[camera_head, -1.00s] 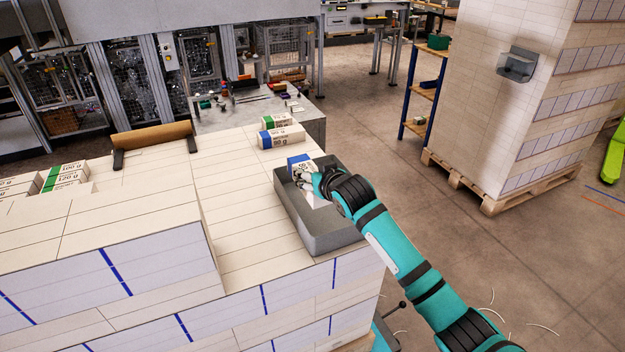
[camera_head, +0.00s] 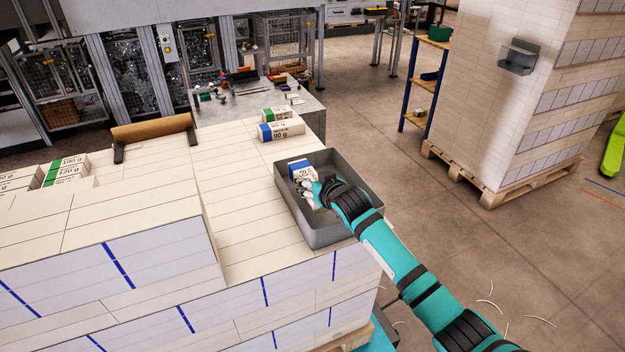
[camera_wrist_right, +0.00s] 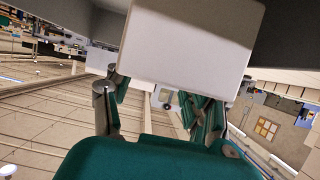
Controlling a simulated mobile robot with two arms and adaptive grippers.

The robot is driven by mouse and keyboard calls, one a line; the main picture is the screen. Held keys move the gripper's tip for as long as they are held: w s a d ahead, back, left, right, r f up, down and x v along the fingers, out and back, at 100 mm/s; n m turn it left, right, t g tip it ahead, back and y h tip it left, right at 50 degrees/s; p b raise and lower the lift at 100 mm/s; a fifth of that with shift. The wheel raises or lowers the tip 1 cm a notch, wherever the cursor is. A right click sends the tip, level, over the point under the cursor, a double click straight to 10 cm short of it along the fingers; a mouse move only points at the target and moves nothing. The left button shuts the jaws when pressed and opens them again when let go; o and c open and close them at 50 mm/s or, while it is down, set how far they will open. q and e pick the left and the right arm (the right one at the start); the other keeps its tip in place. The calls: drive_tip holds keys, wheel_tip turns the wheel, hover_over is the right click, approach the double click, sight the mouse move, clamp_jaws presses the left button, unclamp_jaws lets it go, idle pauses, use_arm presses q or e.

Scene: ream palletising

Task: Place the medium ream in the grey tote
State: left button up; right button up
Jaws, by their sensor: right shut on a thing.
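The grey tote (camera_head: 328,234) stands at the right edge of the stacked pallet in the head view. My right gripper (camera_head: 311,188) reaches into it from the right and is shut on a white ream with a blue end (camera_head: 303,171). The ream is within the tote's walls, towards its far left part; I cannot tell whether it touches the floor. In the right wrist view the ream's white face (camera_wrist_right: 195,40) fills the upper middle between the fingers, with dark grey tote walls on both sides. My left gripper is not in view.
A blue-ended ream (camera_head: 281,131) and a green-ended ream (camera_head: 275,115) lie beyond the tote. More green-marked reams (camera_head: 68,170) lie at left. A brown roll (camera_head: 151,131) sits at the stack's back. A tall pallet stack (camera_head: 510,100) stands right.

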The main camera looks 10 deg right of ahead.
drive_tip(key=o, duration=1.5)
drive_tip(key=shift+f, duration=0.1)
drive_tip(key=shift+r, duration=0.35)
drive_tip(key=shift+r+p, duration=0.3)
drive_tip(key=shift+r, duration=0.25)
drive_tip(key=b+v, duration=0.2)
drive_tip(key=v, duration=1)
drive_tip(key=shift+f, duration=0.1)
